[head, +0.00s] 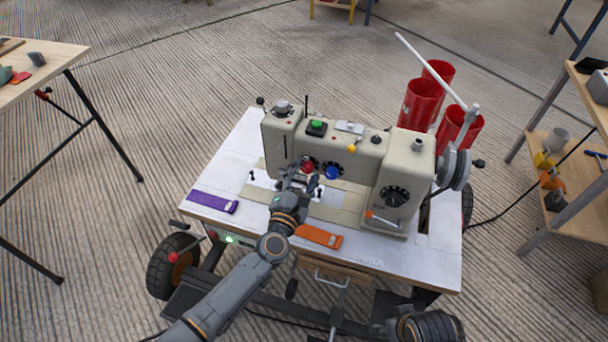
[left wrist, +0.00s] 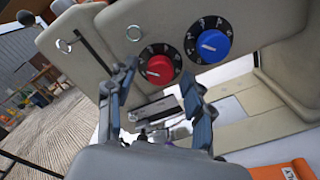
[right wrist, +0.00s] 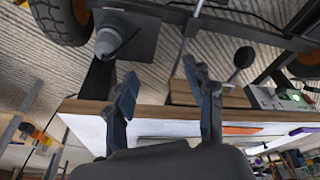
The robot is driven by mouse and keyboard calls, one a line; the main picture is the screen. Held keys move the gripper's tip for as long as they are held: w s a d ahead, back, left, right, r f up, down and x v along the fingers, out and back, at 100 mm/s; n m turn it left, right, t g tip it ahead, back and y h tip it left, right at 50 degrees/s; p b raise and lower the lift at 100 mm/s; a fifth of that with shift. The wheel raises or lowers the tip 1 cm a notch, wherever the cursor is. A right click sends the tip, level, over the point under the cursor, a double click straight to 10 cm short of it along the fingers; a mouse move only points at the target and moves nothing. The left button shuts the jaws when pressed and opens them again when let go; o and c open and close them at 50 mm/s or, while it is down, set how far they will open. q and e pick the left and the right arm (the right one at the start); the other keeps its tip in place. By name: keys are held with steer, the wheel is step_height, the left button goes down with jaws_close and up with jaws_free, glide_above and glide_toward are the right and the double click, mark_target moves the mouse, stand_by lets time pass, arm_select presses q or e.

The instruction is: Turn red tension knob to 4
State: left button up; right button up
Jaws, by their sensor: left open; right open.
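The red tension knob (head: 307,167) is on the front of the beige sewing machine (head: 350,150), partly behind my left gripper (head: 299,180). In the left wrist view the red knob (left wrist: 159,67) sits on a black numbered dial, its white mark pointing left and slightly down; I cannot read the number there. My left gripper (left wrist: 157,80) is open, with one finger at each side of the knob's lower area; I cannot tell whether they touch it. My right gripper (right wrist: 160,78) is open and empty near the table's front edge.
A blue knob (left wrist: 208,46) is close to the right of the red one. A purple strip (head: 212,202) and an orange strip (head: 318,236) lie on the white tabletop (head: 440,262). Red spools (head: 420,104) stand behind the machine. A metal handle (head: 331,279) sticks out at the front.

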arm_select(q)
jaws_close()
stand_by(0.3)
steer(key=shift+m, duration=0.3)
steer(key=shift+r+m+p, duration=0.1)
steer(key=shift+m+p, duration=0.45)
steer(key=shift+m, duration=0.45)
steer(key=m+p, duration=0.2)
steer(key=m, duration=0.4)
steer(key=m+p, duration=0.1)
steer(key=m, duration=0.5)
steer(key=shift+p, duration=0.35)
steer(key=shift+s+m+p, duration=0.1)
steer(key=shift+m+p, duration=0.25)
steer(key=shift+m, duration=1.35)
arm_select(e)
steer(key=s+f, duration=0.3)
steer(key=f, duration=0.5)
steer(key=s+f+g, duration=0.1)
steer(key=s+f, duration=0.3)
steer(key=f, duration=0.4)
steer(key=shift+d+f, duration=0.25)
steer(key=shift+d, duration=0.2)
steer(key=shift+s, duration=0.15)
